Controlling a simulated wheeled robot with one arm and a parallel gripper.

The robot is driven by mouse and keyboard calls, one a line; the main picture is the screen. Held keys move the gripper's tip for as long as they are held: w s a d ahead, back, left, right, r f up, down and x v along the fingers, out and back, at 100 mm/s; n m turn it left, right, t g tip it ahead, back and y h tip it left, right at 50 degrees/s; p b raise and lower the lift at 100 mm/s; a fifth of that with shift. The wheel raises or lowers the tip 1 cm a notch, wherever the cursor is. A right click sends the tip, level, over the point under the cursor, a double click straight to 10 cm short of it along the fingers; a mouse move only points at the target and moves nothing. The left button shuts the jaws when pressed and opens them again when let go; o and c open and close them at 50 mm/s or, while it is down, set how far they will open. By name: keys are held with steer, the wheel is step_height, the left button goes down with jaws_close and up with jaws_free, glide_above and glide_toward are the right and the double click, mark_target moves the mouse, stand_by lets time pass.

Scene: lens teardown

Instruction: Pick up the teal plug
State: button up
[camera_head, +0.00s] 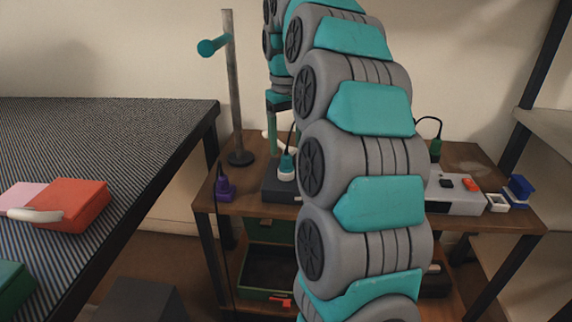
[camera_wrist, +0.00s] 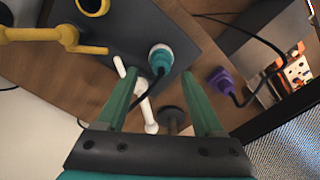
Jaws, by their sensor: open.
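The teal plug (camera_head: 286,162) sits in a white round socket on a dark box (camera_head: 283,190) on the wooden table. In the wrist view the teal plug (camera_wrist: 160,62) shows between and just beyond the tips of my green fingers, with a dark cord running from it. My gripper (camera_wrist: 159,74) is open and empty. In the head view my gripper (camera_head: 276,128) points down above the box, partly hidden by my arm. Whether the fingers are level with the plug is not clear.
A purple plug (camera_head: 225,186) stands left of the box, a metal stand (camera_head: 233,90) with a teal peg behind it. A white rod (camera_wrist: 140,103) lies near the left finger. A yellow part (camera_wrist: 42,34) is at upper left. A striped-top table (camera_head: 130,130) is at left.

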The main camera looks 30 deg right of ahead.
mark_target(286, 154)
steer(key=shift+a+f, duration=0.1)
steer(key=shift+f, duration=2.05)
jaws_close()
